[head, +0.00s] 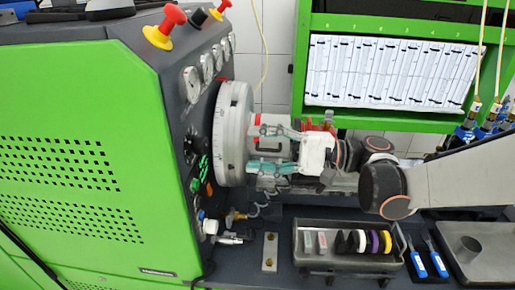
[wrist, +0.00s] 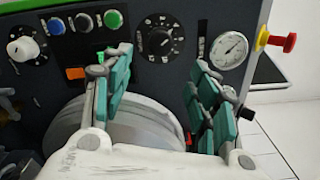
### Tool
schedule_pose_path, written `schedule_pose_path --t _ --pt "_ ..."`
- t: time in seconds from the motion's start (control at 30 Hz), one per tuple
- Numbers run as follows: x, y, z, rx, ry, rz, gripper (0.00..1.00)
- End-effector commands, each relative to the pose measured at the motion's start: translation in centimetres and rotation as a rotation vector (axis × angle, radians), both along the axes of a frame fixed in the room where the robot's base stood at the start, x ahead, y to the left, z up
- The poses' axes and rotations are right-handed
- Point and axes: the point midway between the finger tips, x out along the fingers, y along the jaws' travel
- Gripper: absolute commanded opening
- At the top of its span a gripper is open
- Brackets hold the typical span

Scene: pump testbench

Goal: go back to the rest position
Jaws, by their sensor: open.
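My gripper (head: 262,150) is in the middle of the head view, in front of the green test bench (head: 80,150). Its two teal fingers point left toward the bench's large grey disc (head: 232,135). In the wrist view my gripper (wrist: 160,85) is open, its fingers apart with nothing between them. The disc (wrist: 140,125) shows below and behind the fingers there. I cannot tell whether the fingers touch anything. My arm reaches in from the right and hides part of what lies behind it.
The bench's control panel has gauges (wrist: 230,50), a black dial (wrist: 158,40) and a red knob (wrist: 290,42). Below my gripper stands a grey tray (head: 310,264) with several coloured rings. Blue-handled tools (head: 437,262) lie right of it. A green shelf frame (head: 400,122) stands behind.

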Motion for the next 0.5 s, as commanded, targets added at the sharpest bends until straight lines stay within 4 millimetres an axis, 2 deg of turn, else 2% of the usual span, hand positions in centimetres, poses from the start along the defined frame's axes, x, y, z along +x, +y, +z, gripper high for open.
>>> schedule_pose_path --t 0.17,0.27,0.37,0.5 --pt "-0.4 0.2 -0.4 -0.052 -0.005 -0.018 0.55" --pt "-1.2 0.3 -1.4 -0.156 -0.019 -0.051 0.55" --pt "-2.4 0.0 -3.1 -0.307 -0.046 -0.094 0.55" --pt "-4.3 -1.6 -5.5 -0.531 -0.103 -0.151 0.55"
